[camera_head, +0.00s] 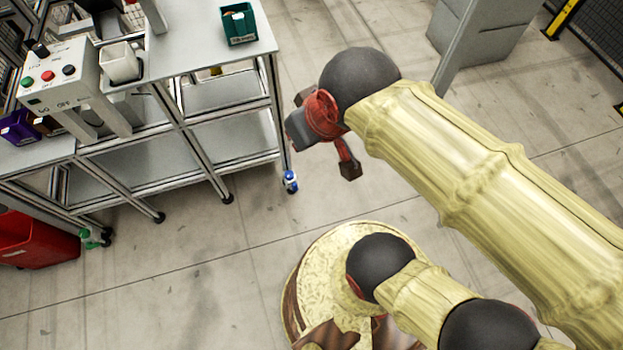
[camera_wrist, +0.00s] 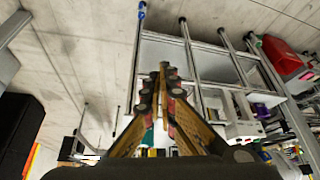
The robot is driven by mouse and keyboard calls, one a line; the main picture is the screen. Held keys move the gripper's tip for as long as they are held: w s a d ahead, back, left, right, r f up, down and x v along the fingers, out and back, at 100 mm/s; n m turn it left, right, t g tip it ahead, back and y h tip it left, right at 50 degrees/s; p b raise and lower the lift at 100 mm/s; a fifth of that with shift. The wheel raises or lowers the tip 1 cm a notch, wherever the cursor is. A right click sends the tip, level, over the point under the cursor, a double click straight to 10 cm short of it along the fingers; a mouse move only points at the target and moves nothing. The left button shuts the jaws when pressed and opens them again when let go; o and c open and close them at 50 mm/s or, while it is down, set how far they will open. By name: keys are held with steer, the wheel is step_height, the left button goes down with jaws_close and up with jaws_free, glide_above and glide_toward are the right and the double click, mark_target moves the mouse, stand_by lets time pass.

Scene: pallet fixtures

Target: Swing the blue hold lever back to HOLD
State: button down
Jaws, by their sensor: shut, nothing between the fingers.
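A small blue part (camera_head: 290,181) sits at the foot of the table's near right leg in the head view. It also shows at the leg's end at the top of the wrist view (camera_wrist: 141,10). It is too small to tell whether it is the hold lever or how it is set, and no HOLD mark is readable. My gripper (camera_wrist: 164,76) is shut and empty, its fingertips together in the wrist view. In the head view my wrist end is right of and above the blue part, apart from it.
A metal table (camera_head: 178,62) carries a control box (camera_head: 57,72) with coloured buttons and a green bin (camera_head: 238,24). A similar green part (camera_head: 90,239) is by a left leg, near a red bin (camera_head: 38,240). The floor right of the table is clear around my base.

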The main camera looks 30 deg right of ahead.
steer(key=shift+w, duration=0.1)
steer(key=w+d+f+m+g+y+p, duration=0.1)
steer(key=w+d+f+m+g+p, duration=0.15)
steer(key=w+f, duration=0.65)
steer(key=w+d+f+m+g+y+p, duration=0.1)
steer(key=w+d+f+m+g, duration=0.25)
steer(key=w+f, duration=0.45)
steer(key=w+d+f+m+p, duration=0.1)
steer(key=d+f+m, duration=0.4)
steer(key=f, duration=1.4)
steer(key=w+d+f+m+t, duration=0.1)
steer(key=w+d+f+m, duration=0.2)
steer(key=f, duration=1.6)
steer(key=w+d+f+m+p, duration=0.1)
steer(key=w+d+f+m, duration=0.2)
steer(key=f, duration=1.6)
steer(key=d+m, duration=0.4)
steer(key=m, duration=0.2)
steer(key=shift+p, duration=0.3)
steer(key=shift+d+f, duration=0.1)
